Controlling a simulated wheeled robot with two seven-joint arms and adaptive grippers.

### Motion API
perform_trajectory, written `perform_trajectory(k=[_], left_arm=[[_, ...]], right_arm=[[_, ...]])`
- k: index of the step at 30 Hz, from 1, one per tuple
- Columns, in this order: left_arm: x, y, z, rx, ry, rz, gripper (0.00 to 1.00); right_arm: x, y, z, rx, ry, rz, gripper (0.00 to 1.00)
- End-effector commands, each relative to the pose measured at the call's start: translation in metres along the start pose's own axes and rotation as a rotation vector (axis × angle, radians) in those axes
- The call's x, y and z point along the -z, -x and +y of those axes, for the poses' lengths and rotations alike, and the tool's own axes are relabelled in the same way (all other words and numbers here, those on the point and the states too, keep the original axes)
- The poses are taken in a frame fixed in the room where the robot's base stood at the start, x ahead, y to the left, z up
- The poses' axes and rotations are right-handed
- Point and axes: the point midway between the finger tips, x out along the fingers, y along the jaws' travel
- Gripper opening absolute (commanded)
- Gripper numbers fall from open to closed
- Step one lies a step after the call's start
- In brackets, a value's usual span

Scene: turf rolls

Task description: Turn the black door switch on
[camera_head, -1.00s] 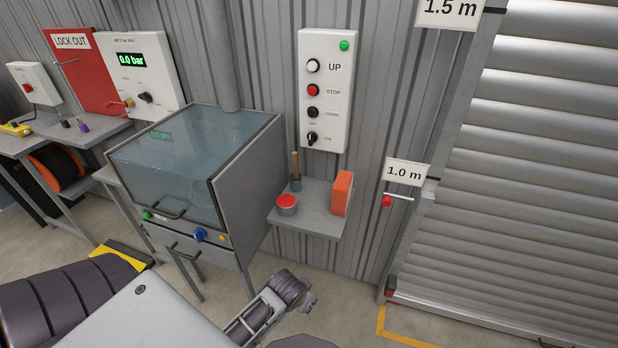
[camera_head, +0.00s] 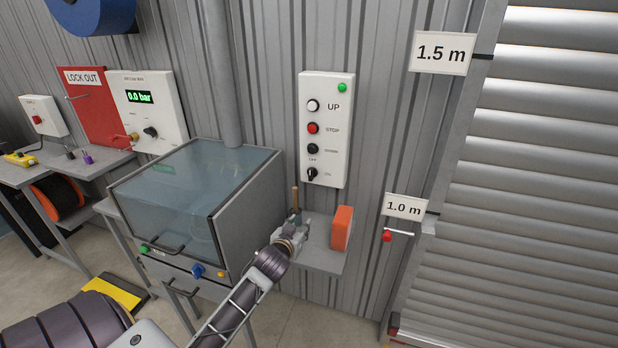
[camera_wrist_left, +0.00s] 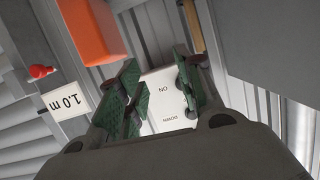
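The black door switch (camera_head: 312,174) is the lowest control on the white door panel (camera_head: 340,150), beside a small ON label. Its handle is too small to tell which way it points. My left gripper (camera_head: 299,228) is below the panel, over the small wall shelf, apart from the switch. In the left wrist view my left gripper (camera_wrist_left: 158,70) is open, its green-padded fingers apart with nothing between them. The panel (camera_wrist_left: 165,105) shows beyond the fingers, its ON and DOWN labels upside down. My right gripper is not in view.
An orange block (camera_head: 342,228) stands on the shelf (camera_head: 325,258), right of my left gripper, with a wooden handle (camera_head: 295,198) behind the gripper. A glass-lidded cabinet (camera_head: 255,205) is to the left. A red-handled lever (camera_head: 387,236) and rolling shutter (camera_head: 530,200) are at right.

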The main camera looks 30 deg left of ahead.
Motion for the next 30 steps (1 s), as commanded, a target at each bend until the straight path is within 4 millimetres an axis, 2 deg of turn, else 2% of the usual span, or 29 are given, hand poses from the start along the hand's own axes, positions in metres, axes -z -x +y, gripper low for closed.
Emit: perform_trajectory(k=[1, 6, 12, 30], left_arm=[[0.014, -0.007, -0.007, 0.003, 0.007, 0.047, 0.36], [0.054, -0.022, -0.022, -0.009, 0.034, 0.195, 0.36], [0.08, -0.03, -0.032, -0.026, 0.05, 0.288, 0.36], [0.085, -0.033, -0.033, -0.03, 0.052, 0.303, 0.36]], right_arm=[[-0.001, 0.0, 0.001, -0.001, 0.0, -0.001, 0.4], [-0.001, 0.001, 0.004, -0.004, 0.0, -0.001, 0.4], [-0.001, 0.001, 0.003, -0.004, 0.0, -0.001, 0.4], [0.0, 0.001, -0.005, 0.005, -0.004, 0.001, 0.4]])
